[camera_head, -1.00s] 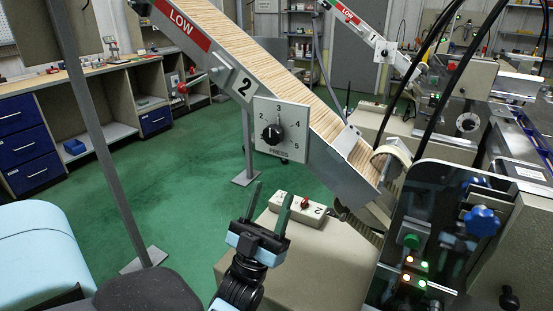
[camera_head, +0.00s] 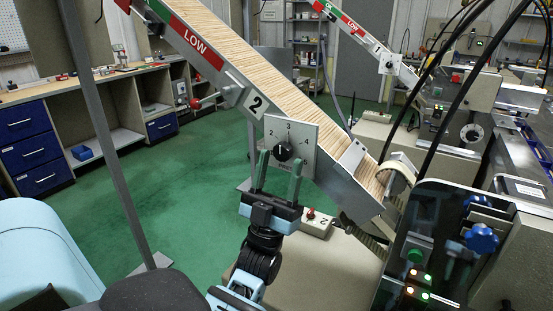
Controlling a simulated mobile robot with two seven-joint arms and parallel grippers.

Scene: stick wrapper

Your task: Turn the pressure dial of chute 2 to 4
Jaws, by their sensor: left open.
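The plate hangs on the side of chute 2 (camera_head: 255,103), which is full of pale sticks. My left gripper (camera_head: 279,172) is open and points up, its two green fingers in front of the lower part of the plate. My right gripper is not in view.
A dark panel with lit buttons (camera_head: 425,250) and a blue knob (camera_head: 481,238) stands at the right. A grey post (camera_head: 110,150) rises at the left.

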